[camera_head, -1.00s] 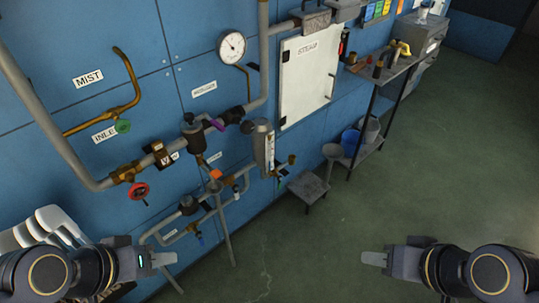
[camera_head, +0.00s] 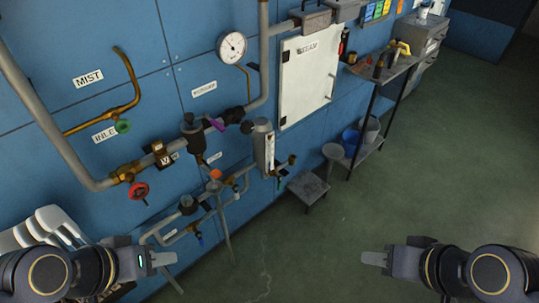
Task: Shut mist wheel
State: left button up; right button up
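A white MIST label (camera_head: 88,78) is on the blue wall at the upper left, beside a thin bent brass pipe (camera_head: 130,80). A small green handwheel (camera_head: 122,126) sits on the wall below that pipe, next to a white label reading INLE (camera_head: 105,134). A larger red handwheel (camera_head: 139,190) is on a brass valve lower down on the thick grey pipe. My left gripper (camera_head: 165,259) is at the lower left, apart from both wheels. My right gripper (camera_head: 372,258) is at the lower right over the floor. Both look empty; their finger gaps are not clear.
Grey pipework with valves (camera_head: 192,135) and a round gauge (camera_head: 231,46) covers the wall. A white cabinet (camera_head: 309,75), a low stool (camera_head: 308,187) and a shelf rack (camera_head: 384,75) with buckets stand right of it. White chair-like slats (camera_head: 52,227) are at the lower left. The green floor is clear.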

aim_at(122, 126)
jog(key=u, duration=0.8)
jog(key=l+u, duration=0.15)
jog(key=k+l, duration=0.05)
jog(key=l, duration=0.05)
